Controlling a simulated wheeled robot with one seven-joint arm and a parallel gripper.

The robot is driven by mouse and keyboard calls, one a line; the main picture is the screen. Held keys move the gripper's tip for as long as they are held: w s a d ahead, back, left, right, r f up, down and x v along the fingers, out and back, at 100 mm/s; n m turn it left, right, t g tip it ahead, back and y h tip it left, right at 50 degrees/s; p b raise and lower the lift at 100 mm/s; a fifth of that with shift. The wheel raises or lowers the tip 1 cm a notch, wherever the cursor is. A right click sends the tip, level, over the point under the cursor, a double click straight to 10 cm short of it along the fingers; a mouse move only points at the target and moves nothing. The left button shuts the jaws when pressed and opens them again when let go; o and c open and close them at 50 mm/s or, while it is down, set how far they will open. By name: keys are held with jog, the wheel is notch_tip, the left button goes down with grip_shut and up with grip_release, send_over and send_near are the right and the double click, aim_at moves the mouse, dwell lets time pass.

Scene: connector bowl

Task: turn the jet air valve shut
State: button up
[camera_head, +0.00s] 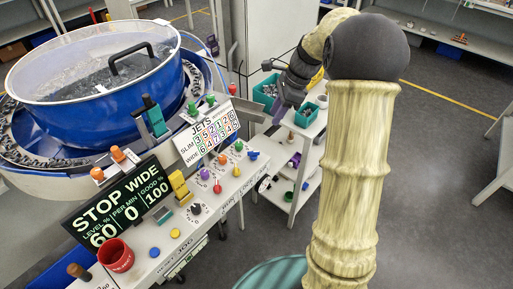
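The blue bowl feeder (115,95) stands at the left with its console in front. The jets card (205,133) reads "JETS" with slim and wide rows of numbers. The fingertips are too unclear to read.
A black display (118,205) reads "STOP WIDE", with 60, 0 and 100. A red cup (116,255) stands at the console's front left. The trolley (303,125) holds teal bins (265,93). Open floor (435,180) lies at the right.

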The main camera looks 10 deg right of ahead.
aim_at(254, 152)
jog(key=x, duration=1.6)
jog(key=shift+s, duration=0.2)
jog(key=shift+d, duration=0.1)
jog(key=shift+w, duration=0.1)
grip_shut()
